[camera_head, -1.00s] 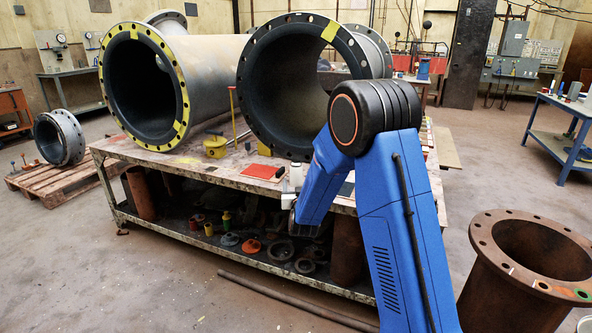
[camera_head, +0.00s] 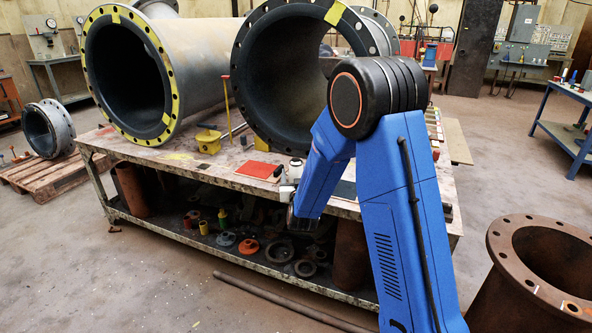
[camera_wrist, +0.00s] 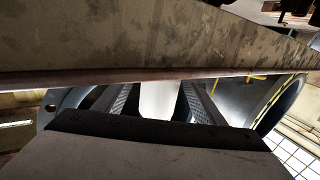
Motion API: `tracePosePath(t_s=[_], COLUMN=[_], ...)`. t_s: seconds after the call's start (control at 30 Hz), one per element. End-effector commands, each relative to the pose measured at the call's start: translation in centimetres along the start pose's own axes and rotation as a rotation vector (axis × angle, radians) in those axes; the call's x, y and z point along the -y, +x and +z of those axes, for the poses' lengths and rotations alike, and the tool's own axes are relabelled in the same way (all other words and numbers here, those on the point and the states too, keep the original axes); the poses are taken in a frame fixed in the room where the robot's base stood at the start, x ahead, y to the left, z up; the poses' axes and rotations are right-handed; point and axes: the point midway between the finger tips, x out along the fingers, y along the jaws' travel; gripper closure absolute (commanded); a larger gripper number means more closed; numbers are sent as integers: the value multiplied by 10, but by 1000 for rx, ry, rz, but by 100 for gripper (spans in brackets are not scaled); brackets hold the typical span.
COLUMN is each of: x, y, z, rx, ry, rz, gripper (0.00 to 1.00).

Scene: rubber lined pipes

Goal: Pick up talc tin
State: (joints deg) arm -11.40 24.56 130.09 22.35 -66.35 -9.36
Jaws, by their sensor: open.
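I cannot make out a talc tin for certain in either view. In the head view a small white object with dark parts (camera_head: 294,169) shows at the table's front edge, right beside my arm; I cannot tell whether it is the tin or part of my wrist. My gripper (camera_wrist: 157,98) shows in the wrist view with its two ridged fingers apart. A pale bright patch shows between them, and I cannot tell if it is an object or background. In the head view my fingertips are hidden by my blue arm.
The worn workbench (camera_head: 180,168) carries a yellow-rimmed pipe (camera_head: 176,100), a dark-lined pipe (camera_head: 247,100), a red mat (camera_head: 257,170) and a yellow block (camera_head: 208,137). Several small parts lie on its lower shelf. A rusty flanged pipe (camera_head: 505,270) stands at right.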

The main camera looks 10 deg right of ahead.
Motion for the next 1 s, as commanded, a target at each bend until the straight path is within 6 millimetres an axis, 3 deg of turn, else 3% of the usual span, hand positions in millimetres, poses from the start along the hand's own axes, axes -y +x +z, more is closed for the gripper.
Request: tracePosePath(t_s=[0.2, 0.4, 0.43, 0.77, 1.0], x=[0, 0, 0, 0, 0], y=[0, 0, 0, 0, 0], z=[0, 0, 0, -6, -39], rx=[0, 0, 0, -2, -4], ry=[0, 0, 0, 0, 1], rz=[0, 0, 0, 0, 0], gripper=[36, 84, 87, 87, 87])
